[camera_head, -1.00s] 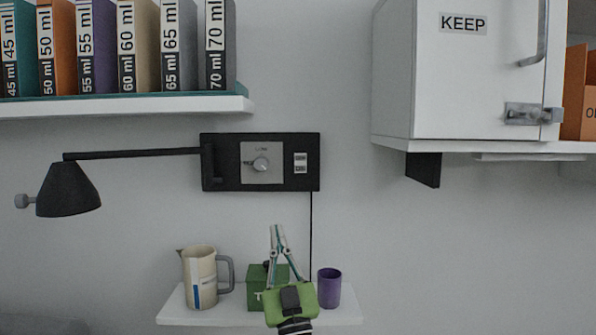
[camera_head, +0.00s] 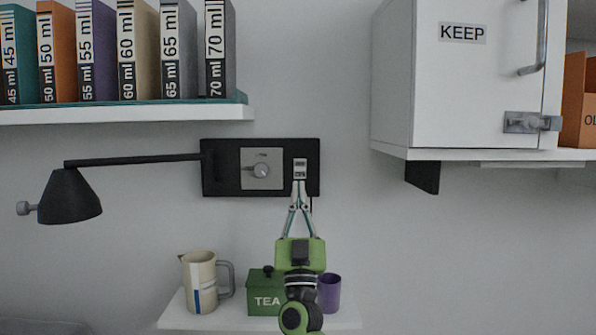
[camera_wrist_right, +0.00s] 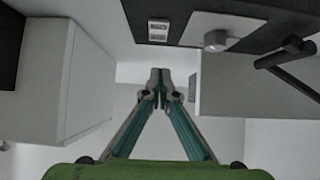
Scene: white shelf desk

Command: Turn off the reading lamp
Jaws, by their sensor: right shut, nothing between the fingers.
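The black reading lamp (camera_head: 70,197) hangs at the left on a dark arm from a black wall panel (camera_head: 222,180). No clear glow shows at its shade. The panel bears a light plate with a round knob (camera_head: 261,171) and, to its right, a small pair of light switches (camera_head: 300,168). My left gripper is not in view.
A lower shelf (camera_head: 230,324) holds a cream jug (camera_head: 200,282), a green tea box (camera_head: 262,292) and a purple cup (camera_head: 329,293). Binders (camera_head: 138,60) stand on the upper left shelf. A white cabinet (camera_head: 450,85) is at upper right. The wall between is clear.

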